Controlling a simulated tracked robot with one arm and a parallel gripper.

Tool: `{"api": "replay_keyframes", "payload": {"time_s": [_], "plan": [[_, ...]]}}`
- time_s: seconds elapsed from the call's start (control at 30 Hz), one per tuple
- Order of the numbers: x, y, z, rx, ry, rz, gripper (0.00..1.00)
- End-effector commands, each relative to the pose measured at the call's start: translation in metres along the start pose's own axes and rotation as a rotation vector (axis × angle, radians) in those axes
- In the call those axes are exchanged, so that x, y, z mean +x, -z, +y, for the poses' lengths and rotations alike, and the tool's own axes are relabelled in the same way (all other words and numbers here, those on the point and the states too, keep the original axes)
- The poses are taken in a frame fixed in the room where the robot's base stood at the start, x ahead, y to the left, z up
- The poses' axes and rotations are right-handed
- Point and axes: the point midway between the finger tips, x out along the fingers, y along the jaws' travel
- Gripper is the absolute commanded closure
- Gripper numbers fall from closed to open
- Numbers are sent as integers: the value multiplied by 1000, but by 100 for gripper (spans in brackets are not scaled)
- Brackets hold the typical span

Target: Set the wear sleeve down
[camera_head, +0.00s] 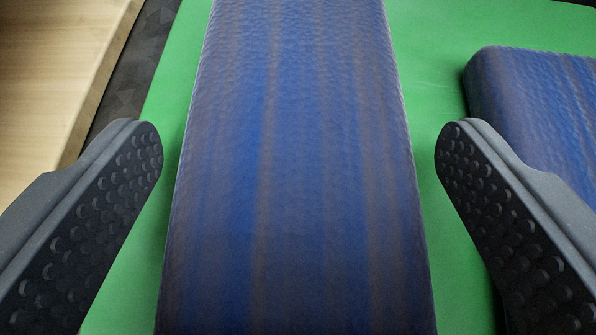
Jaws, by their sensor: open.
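A long blue piece with brownish streaks (295,170) fills the middle of the view and runs from the bottom edge to the top edge. It may be the wear sleeve, but its ends are out of view. It lies over a green surface (440,60). My gripper (299,150) is open, with one dark studded finger on each side of the blue piece. A strip of green shows between each fingertip and the piece, so the fingertips appear apart from it.
A second blue streaked piece (540,110) lies on the green surface at the right, close behind the right finger. A light wooden surface (50,70) is at the upper left, with a dark strip (140,50) between it and the green.

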Motion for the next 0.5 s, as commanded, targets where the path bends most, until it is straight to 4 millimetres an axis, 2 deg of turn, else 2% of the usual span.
{"api": "replay_keyframes", "payload": {"time_s": [0.5], "plan": [[-78, 0, 0, 3, 0, -5, 21]]}}
